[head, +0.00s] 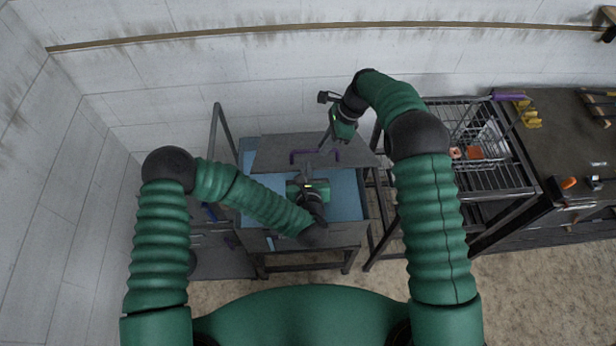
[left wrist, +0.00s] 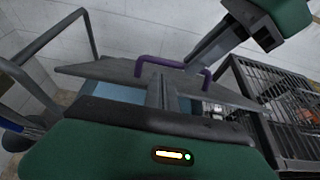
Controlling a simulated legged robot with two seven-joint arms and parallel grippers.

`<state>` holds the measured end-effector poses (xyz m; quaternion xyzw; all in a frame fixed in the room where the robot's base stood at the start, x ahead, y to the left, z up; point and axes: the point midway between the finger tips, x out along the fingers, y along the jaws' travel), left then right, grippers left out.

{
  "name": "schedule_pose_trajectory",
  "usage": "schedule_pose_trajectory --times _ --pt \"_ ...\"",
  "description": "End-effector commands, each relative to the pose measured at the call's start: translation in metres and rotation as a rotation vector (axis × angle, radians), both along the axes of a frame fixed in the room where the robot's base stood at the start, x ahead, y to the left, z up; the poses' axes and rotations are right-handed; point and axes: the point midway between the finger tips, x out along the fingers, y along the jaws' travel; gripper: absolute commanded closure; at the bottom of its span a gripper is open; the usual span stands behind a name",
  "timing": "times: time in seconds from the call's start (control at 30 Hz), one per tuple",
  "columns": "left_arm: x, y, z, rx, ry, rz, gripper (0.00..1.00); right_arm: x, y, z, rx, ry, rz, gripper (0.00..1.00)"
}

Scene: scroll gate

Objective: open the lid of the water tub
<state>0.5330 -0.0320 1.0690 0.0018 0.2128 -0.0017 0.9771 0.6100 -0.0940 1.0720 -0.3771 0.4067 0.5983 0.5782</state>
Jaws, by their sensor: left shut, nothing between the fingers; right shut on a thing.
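The water tub (head: 346,203) stands in front of me, with blue inside showing in front of and beside the grey lid (head: 275,152). The lid covers its back part and also shows in the left wrist view (left wrist: 110,70); whether it is raised is hard to tell. Its purple handle (head: 294,158) stands on top. My right gripper (head: 323,148) comes from the upper right and is shut on the handle near its right end. My left gripper (head: 308,168) is shut and empty, fingers pointing at the lid's front edge; in the left wrist view they overlap the lid (left wrist: 162,88). Contact is unclear.
A wire basket cart (head: 490,165) with small items stands right of the tub. A dark workbench (head: 570,140) with tools is farther right. A grey rail frame (head: 216,130) rises left of the tub. The wall is close behind; floor is clear at the lower right.

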Motion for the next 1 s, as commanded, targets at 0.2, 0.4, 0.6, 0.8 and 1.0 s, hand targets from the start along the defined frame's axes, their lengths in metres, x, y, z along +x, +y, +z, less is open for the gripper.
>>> schedule_pose_trajectory --times 0.2,0.4,0.6,0.8,1.0 --pt "0.026 0.0 -0.013 0.002 -0.001 -0.001 1.0 0.003 0.001 -0.001 0.0 -0.012 -0.003 1.0" --pt "0.03 0.0 -0.015 0.002 0.0 -0.003 1.0 0.003 0.001 -0.001 0.0 -0.011 -0.004 1.0" --pt "0.031 0.0 -0.014 0.002 0.0 -0.003 1.0 0.003 0.0 -0.001 0.0 -0.011 -0.004 1.0" --pt "0.044 0.0 0.002 0.0 -0.001 -0.001 1.0 0.003 0.0 -0.001 0.0 -0.011 -0.004 1.0" --pt "0.045 -0.001 0.003 0.002 0.001 -0.003 1.0 0.003 0.0 -0.001 0.0 -0.011 -0.004 1.0"
